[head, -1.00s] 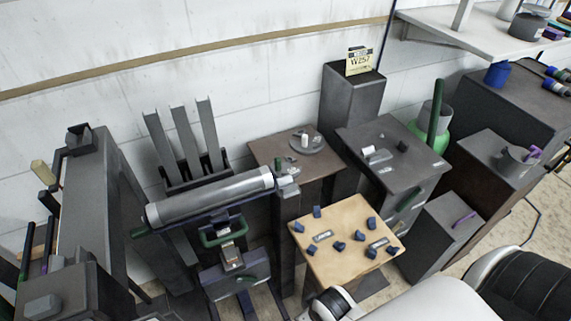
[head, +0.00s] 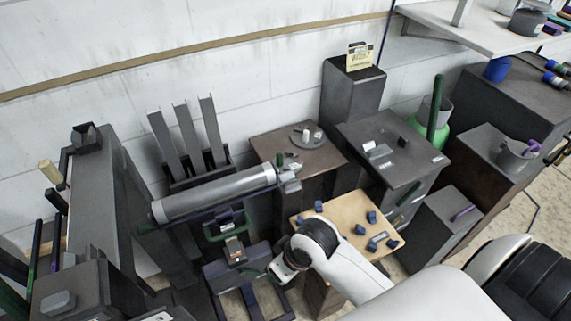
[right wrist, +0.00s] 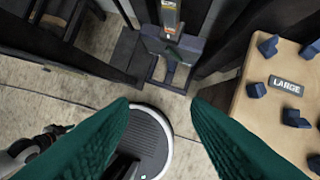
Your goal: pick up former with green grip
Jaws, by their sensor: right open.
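A dark green grip (head: 226,222) shows in the head view below the long metal roller (head: 215,193). A small block with an orange label (head: 235,250) is just below it, over a dark stand (head: 222,275). The labelled block also shows at the top of the right wrist view (right wrist: 170,17). I cannot tell whether grip and block are one former. My right gripper (right wrist: 160,110) is open, its two green fingers apart with only floor and a round dark base between them. In the head view it is beside the stand, to its right. My left gripper is not in view.
A brown table (head: 270,145) and dark cabinets (head: 390,150) stand behind. A dark frame (head: 100,190) stands left.

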